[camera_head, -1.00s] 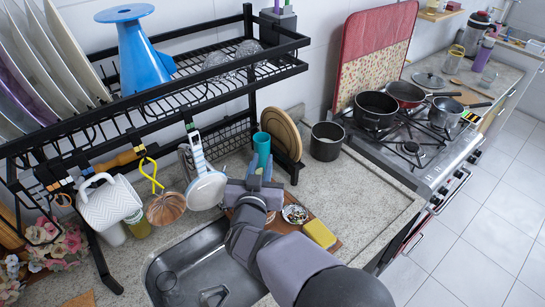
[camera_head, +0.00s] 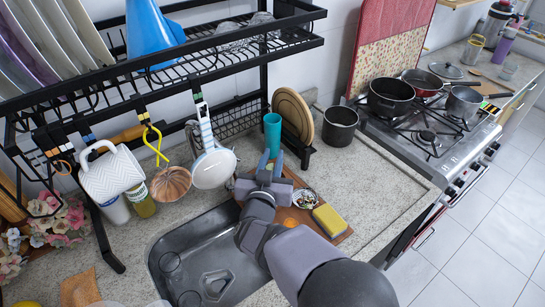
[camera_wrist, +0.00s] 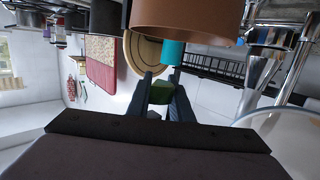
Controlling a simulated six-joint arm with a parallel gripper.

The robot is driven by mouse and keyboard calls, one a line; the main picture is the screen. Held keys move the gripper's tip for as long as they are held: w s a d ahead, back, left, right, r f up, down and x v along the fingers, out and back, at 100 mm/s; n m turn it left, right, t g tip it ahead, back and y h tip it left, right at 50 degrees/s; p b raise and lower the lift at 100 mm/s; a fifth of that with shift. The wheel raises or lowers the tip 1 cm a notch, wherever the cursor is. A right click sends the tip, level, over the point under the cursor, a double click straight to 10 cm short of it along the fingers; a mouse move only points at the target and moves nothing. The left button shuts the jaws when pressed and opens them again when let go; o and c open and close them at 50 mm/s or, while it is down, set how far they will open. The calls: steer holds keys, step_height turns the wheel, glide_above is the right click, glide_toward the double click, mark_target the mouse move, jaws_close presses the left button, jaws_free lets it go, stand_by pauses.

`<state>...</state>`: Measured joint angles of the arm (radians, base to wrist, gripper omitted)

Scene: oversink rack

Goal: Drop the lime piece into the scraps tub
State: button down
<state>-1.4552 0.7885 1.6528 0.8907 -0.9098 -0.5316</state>
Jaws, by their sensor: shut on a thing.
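My gripper (camera_head: 271,163) is shut on a small green piece, the lime piece (camera_wrist: 160,95), seen between the fingertips in the wrist view. In the head view the gripper is over the back of the wooden board (camera_head: 339,238), in front of the teal cup (camera_head: 272,130), and the piece cannot be made out there. A dark, round, open container (camera_head: 340,126) stands on the counter right of the round boards. I cannot tell whether it is the scraps tub.
A yellow sponge (camera_head: 329,220) and a small dish (camera_head: 304,198) are on the board. The sink (camera_head: 215,262) is left of my arm. The counter right of the board is clear.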

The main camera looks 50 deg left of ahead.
mark_target(270, 168)
steer(key=c, duration=1.5)
jaws_free()
steer(key=shift+s+d, duration=0.1)
steer(key=shift+b+v, duration=1.25)
steer(key=shift+v, duration=2.3)
steer(key=shift+f, duration=0.1)
